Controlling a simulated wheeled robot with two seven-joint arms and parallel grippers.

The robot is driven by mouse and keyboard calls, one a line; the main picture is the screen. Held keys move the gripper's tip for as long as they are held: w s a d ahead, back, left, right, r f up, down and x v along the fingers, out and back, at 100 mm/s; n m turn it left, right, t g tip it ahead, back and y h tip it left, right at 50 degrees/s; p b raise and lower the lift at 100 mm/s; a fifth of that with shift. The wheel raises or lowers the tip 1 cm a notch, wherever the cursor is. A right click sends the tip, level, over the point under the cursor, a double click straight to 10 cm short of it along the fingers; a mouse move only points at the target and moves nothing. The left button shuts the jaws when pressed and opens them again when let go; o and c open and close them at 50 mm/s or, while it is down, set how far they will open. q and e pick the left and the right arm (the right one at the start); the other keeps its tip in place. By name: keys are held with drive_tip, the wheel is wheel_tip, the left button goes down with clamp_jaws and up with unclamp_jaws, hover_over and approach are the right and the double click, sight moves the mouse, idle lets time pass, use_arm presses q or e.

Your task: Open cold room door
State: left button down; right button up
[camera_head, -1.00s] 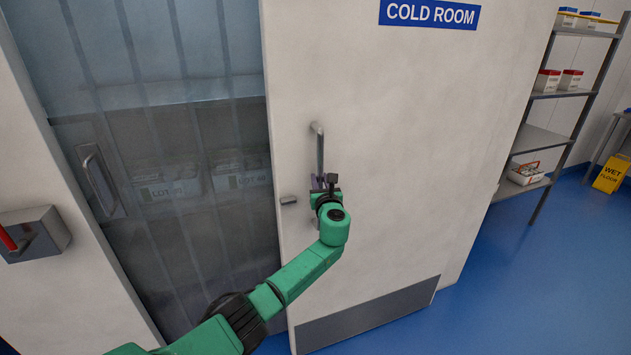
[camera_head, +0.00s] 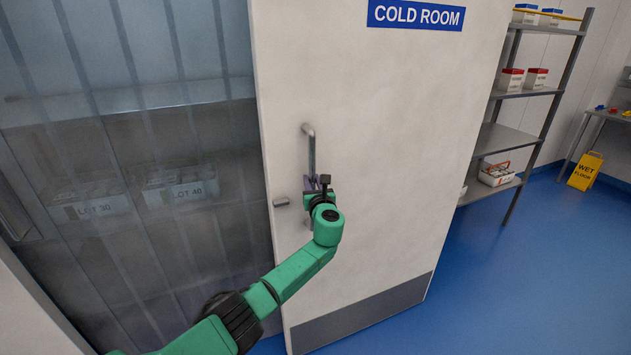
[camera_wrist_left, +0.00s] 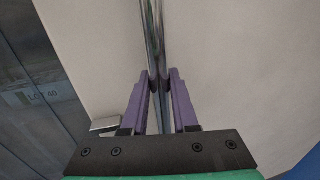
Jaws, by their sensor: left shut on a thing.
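The white cold room door (camera_head: 385,150) carries a blue COLD ROOM sign (camera_head: 416,15) and stands slid to the right of a doorway hung with clear strips. Its upright metal bar handle (camera_head: 310,150) is near the door's left edge. My left gripper (camera_head: 319,184) is shut on the lower part of this handle. In the left wrist view the purple fingers (camera_wrist_left: 159,88) sit on both sides of the shiny handle bar (camera_wrist_left: 153,45). A small metal catch (camera_head: 282,202) sticks out at the door's left edge. My right gripper is not in view.
Behind the strip curtain (camera_head: 150,130) are shelves with tubs marked LOT 30 (camera_head: 100,207) and LOT 40 (camera_head: 188,193). A metal rack (camera_head: 515,140) with boxes and a yellow wet floor sign (camera_head: 585,171) stand at the right. The blue floor (camera_head: 500,270) there is clear.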

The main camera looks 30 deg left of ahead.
use_arm(q)
drive_tip(key=shift+s+a+f, duration=0.25)
drive_tip(key=shift+s, duration=0.2)
drive_tip(key=c, duration=0.7)
unclamp_jaws()
drive_tip(key=shift+w, duration=0.2)
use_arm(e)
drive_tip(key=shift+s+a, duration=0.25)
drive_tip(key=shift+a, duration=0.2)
use_arm(q)
drive_tip(key=shift+d+r, duration=0.1)
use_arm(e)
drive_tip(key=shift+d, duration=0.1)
use_arm(q)
drive_tip(key=shift+s+d, duration=0.15)
drive_tip(key=shift+s, duration=0.05)
drive_tip(key=b+v, duration=0.1)
drive_tip(key=v, duration=1.3)
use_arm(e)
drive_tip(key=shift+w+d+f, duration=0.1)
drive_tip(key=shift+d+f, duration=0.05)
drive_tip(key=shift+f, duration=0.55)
